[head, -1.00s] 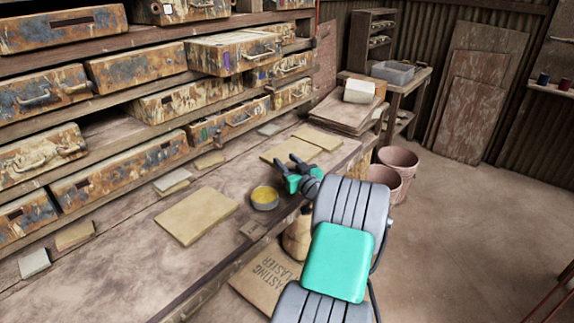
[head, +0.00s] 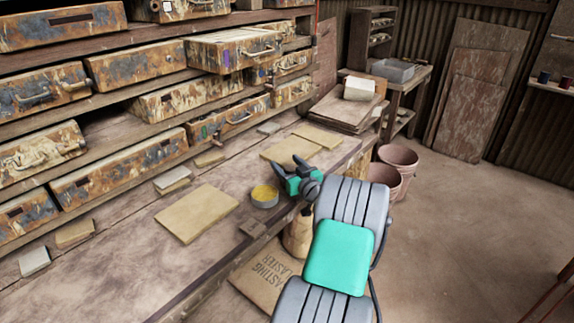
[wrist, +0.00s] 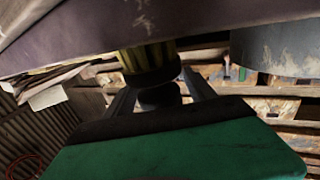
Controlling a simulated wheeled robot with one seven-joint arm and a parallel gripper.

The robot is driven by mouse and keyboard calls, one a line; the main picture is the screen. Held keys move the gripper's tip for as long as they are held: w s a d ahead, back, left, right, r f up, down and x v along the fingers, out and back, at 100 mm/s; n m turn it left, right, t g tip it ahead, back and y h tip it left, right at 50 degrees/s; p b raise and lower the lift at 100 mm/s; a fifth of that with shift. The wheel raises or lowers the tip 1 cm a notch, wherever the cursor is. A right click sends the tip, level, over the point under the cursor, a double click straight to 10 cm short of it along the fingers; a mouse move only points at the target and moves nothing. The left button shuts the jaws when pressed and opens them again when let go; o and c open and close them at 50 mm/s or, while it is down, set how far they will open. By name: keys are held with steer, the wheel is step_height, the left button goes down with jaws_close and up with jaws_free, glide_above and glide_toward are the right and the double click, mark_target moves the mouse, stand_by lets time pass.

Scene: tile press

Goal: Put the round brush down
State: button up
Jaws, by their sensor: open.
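My gripper (head: 290,164) is green with dark fingers and is open, low over the right part of the workbench near its front edge. In the wrist view, which looks upside down, the round brush (wrist: 150,62) shows yellowish bristles and a black handle. It is between the spread fingers of my gripper (wrist: 160,92), with its bristle end toward the bench surface. Whether a finger still touches the handle I cannot tell. In the head view I cannot make out the brush.
A grey tin with yellow contents (head: 264,196) stands just left of my gripper; its side fills the wrist view's upper right (wrist: 270,48). A tan board (head: 197,213) lies farther left, others (head: 290,152) behind. Drawers line the back. Buckets (head: 398,158) stand on the floor.

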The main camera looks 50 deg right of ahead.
steer(key=shift+r+p, duration=0.3)
steer(key=shift+p, duration=0.05)
steer(key=b+v, duration=0.2)
steer(key=v, duration=1)
steer(key=shift+f, duration=0.15)
